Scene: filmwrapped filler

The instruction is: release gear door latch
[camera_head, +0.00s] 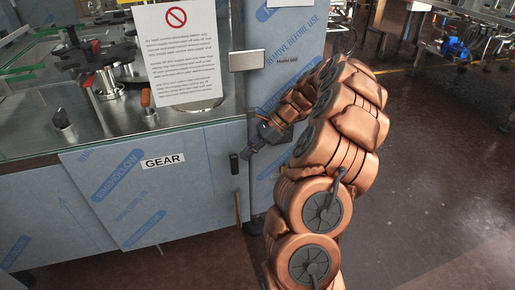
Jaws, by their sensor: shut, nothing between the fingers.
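The gear door (125,190) is a film-wrapped panel on the front of the machine, with a white "GEAR" label (163,161). It looks closed. A small black latch (234,164) sits upright near the right edge of the door. My gripper (248,154) is shut and empty, just right of the latch and slightly above it. A small gap seems to show between the fingertips and the latch, but I cannot tell their distance in depth.
A glass-guarded worktop with dark machine parts (95,60) lies above the door. A paper notice (178,55) and a grey plate (247,60) are above the latch. A thin brown upright strip (238,207) is below it. Open floor (430,170) lies to the right.

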